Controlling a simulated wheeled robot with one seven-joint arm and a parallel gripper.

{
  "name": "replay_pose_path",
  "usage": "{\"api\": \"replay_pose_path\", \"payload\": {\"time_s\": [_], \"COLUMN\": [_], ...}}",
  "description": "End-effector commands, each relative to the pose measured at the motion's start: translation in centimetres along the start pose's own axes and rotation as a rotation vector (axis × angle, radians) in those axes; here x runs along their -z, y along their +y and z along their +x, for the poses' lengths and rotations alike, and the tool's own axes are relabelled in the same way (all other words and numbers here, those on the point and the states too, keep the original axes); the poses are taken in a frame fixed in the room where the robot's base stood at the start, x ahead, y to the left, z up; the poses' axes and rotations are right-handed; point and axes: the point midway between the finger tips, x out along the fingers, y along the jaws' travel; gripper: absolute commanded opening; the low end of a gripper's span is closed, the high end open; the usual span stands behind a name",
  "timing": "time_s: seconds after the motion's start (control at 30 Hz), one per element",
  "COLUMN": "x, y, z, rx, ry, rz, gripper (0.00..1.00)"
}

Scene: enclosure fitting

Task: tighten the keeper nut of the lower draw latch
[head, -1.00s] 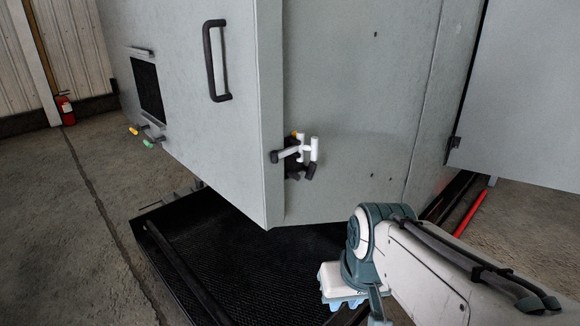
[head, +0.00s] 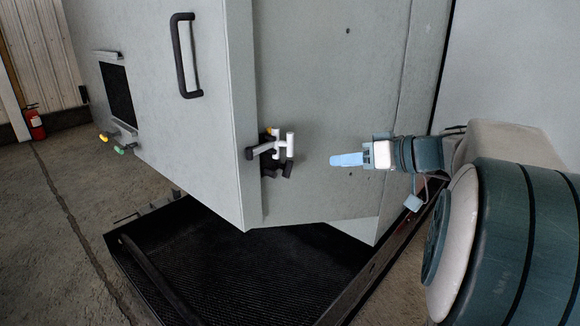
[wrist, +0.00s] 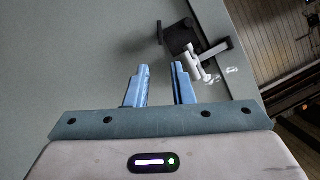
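The draw latch (head: 284,146) sits near the lower edge of the grey enclosure, by the corner. It has white bars, black ends and a dark body, with a small orange spot at its top. In the wrist view the latch (wrist: 190,58) is ahead of the fingers and to the right, with a dark block and a pale bar. I cannot single out the keeper nut. My gripper (head: 346,159) is right of the latch in the head view, pointing left at nearly its height, apart from it. In the wrist view its blue fingers (wrist: 160,67) stand apart with nothing between them.
A black handle (head: 185,56) is on the enclosure's left face, with yellow and green knobs (head: 113,144) farther left. A black tray (head: 210,262) juts out below. A grey panel (head: 510,60) stands at the right. The wall between gripper and latch looks clear.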

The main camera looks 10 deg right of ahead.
Motion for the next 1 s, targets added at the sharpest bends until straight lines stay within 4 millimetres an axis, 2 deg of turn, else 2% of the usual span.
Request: {"api": "replay_pose_path", "payload": {"time_s": [0.17,0.5,0.6,0.8,1.0], "x": [0.1,0.0,0.0,-0.1,-0.1], "y": [-0.2,-0.2,-0.1,-0.1,-0.1], "z": [2.8,9.9,11.4,13.0,13.3], "rx": [0.004,0.003,0.003,0.0,0.0], "ry": [-0.004,-0.005,-0.004,-0.003,-0.004], "rz": [0.001,0.004,0.003,0.003,0.002], "gripper": [0.21,0.21,0.21,0.21,0.21]}}
